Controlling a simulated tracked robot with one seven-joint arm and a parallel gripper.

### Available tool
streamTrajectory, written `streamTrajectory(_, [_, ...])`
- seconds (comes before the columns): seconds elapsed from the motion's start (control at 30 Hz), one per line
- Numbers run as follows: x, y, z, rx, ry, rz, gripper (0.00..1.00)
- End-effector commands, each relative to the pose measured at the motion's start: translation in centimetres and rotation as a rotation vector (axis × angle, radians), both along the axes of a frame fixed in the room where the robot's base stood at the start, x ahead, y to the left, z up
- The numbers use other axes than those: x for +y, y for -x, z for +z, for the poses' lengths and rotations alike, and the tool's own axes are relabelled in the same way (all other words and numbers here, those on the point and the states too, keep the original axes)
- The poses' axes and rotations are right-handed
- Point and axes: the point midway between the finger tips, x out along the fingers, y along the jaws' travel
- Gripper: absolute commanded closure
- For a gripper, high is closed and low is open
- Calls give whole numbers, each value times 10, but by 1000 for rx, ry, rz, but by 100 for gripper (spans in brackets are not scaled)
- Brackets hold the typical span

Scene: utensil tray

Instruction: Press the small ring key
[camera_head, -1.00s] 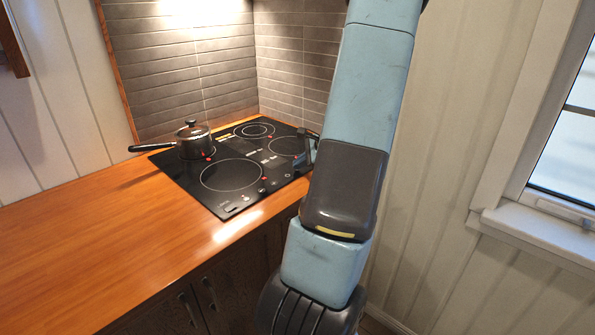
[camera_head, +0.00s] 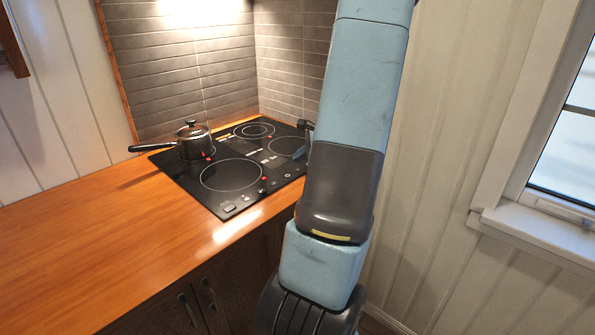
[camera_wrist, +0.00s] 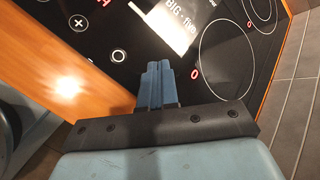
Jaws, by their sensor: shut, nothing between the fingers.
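The gap between tips and glass is hard to judge. In the head view my arm hides most of the gripper, and the keys on the cooktop (camera_head: 190,173) are too small to tell apart.
A plus key (camera_wrist: 78,22) lies left of the ring key. A white label reading "BIG - fire" (camera_wrist: 180,22) lies above the fingertips in the wrist view. A lidded pot (camera_head: 195,142) stands on the cooktop's left. The wooden counter (camera_head: 100,225) is clear.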

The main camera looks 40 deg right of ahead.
Motion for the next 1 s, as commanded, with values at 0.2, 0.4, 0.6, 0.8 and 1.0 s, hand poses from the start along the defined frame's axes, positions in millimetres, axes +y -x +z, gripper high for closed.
streamTrajectory(0.2, [0, 0, 18, -1, 2, 2, 100])
streamTrajectory(0.4, [0, 0, 34, 0, 1, 1, 100])
streamTrajectory(0.6, [0, 0, 46, 1, 1, 1, 100])
streamTrajectory(0.8, [0, 0, 48, 1, 0, 1, 100])
streamTrajectory(1.0, [0, 0, 47, 1, 0, 1, 100])
